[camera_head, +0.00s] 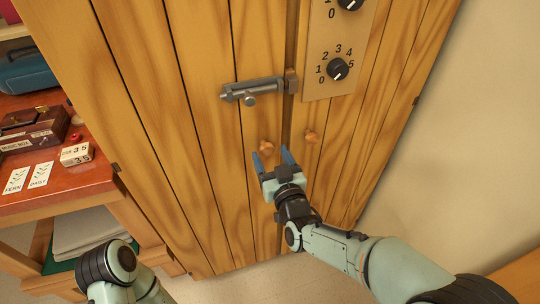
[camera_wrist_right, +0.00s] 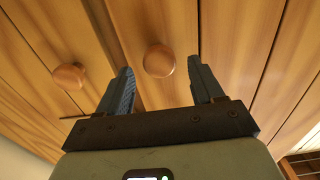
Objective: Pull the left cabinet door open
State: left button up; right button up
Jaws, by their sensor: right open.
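The left cabinet door (camera_head: 205,170) is tall, made of wooden planks, and looks shut. Its round wooden knob (camera_head: 266,147) also shows in the right wrist view (camera_wrist_right: 159,60). My right gripper (camera_head: 271,156) is open, its two blue fingers pointing at this knob. In the right wrist view the knob appears between the fingertips (camera_wrist_right: 160,68), apart from both; whether it is at their depth I cannot tell. A grey metal bolt (camera_head: 250,90) lies across the door above the knob, reaching a bracket (camera_head: 291,81) at the seam. My left gripper is out of view.
The right door has its own knob (camera_head: 311,136) and a panel with numbered dials (camera_head: 337,69). Left of the cabinet stands a red-brown shelf (camera_head: 75,185) with a music box (camera_head: 32,130), cards and a number block (camera_head: 76,154). A bare wall is at right.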

jog(key=shift+w+a, duration=0.2)
jog(key=shift+w, duration=0.45)
grip_shut()
jog(key=shift+s, duration=0.15)
